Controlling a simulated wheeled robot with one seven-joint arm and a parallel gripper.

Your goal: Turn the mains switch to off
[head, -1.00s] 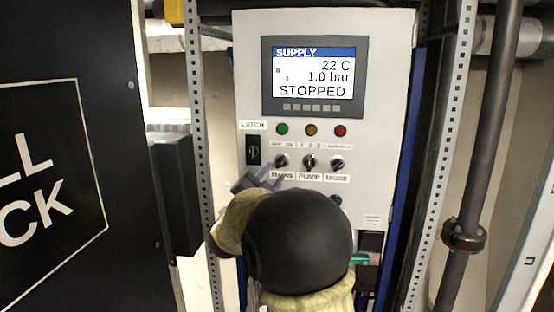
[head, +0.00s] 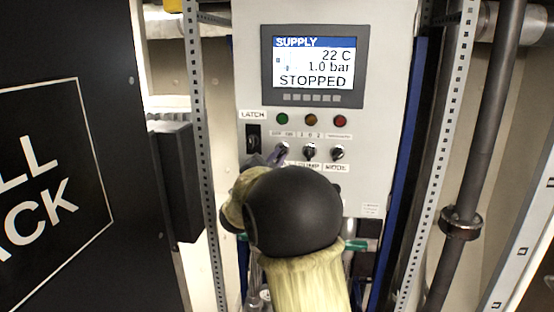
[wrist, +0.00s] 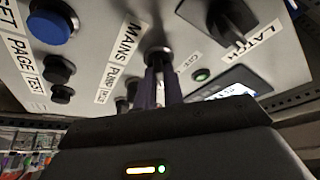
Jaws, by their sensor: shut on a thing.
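The mains switch (head: 283,147) is a small round knob at the left of the lower knob row on the grey control panel (head: 390,60). My gripper (head: 275,157) is at this knob, coming from below. In the wrist view, the two purple-grey fingers of my gripper (wrist: 160,85) are shut on the mains switch (wrist: 158,55), beside the MAINS label (wrist: 124,45). The fingers hide much of the knob, so I cannot tell its position. In the head view my arm covers the MAINS label.
The pump knob (head: 309,151) and mode knob (head: 337,153) sit close on the right. The black latch switch (head: 253,138) is close on the left. The screen (head: 314,65) reads STOPPED. A blue button (wrist: 52,22) shows in the wrist view.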

